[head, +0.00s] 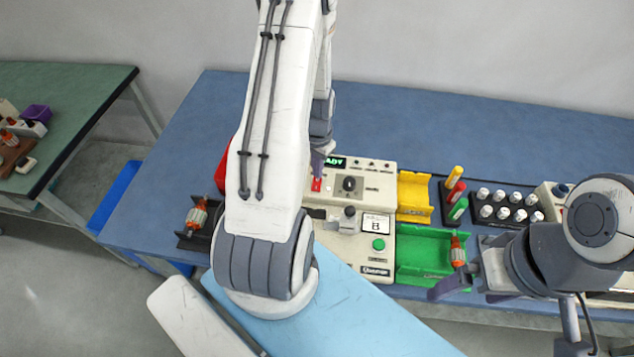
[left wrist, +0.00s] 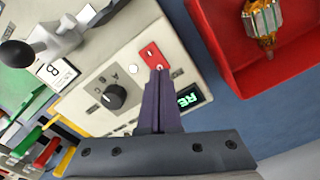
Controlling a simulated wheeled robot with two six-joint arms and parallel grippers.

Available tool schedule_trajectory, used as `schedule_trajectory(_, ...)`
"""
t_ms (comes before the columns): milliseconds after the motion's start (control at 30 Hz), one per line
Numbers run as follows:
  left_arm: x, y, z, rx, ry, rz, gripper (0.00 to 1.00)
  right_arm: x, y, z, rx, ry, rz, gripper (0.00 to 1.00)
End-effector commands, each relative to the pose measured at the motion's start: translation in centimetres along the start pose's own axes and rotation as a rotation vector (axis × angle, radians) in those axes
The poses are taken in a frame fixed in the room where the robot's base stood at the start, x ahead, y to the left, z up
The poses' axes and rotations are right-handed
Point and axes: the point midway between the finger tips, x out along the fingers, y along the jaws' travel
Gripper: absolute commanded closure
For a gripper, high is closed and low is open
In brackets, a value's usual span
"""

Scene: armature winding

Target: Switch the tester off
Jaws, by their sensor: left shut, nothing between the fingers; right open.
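The tester (head: 376,255) is a cream box on the blue table, partly hidden by my left arm in the head view. Its red rocker switch (left wrist: 153,56) shows in the left wrist view, with a small white light beside it. The display (head: 335,162) is lit green; the letters in view read "ADY", and "RE" shows in the left wrist view (left wrist: 188,97). My left gripper (left wrist: 160,76) is shut and empty, its tips at the red switch's edge; contact is unclear. My right gripper (head: 456,266) is open beside the green tray, near an orange armature (head: 457,250).
The tester also bears a black knob (head: 349,184), a green button (head: 379,244) and a lever clamp (head: 347,220). A yellow holder (head: 413,197) and green tray (head: 425,245) stand to its right. A red bin (left wrist: 222,70) holding an armature (left wrist: 262,20) lies close to the left gripper.

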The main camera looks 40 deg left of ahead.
Motion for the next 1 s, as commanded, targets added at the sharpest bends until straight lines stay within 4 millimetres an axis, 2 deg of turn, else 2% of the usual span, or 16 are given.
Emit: schedule_trajectory(1000,1.0,0.0,0.0,0.000,0.000,0.000,1.00,0.8,0.1,0.0,0.000,0.000,0.000,0.04)
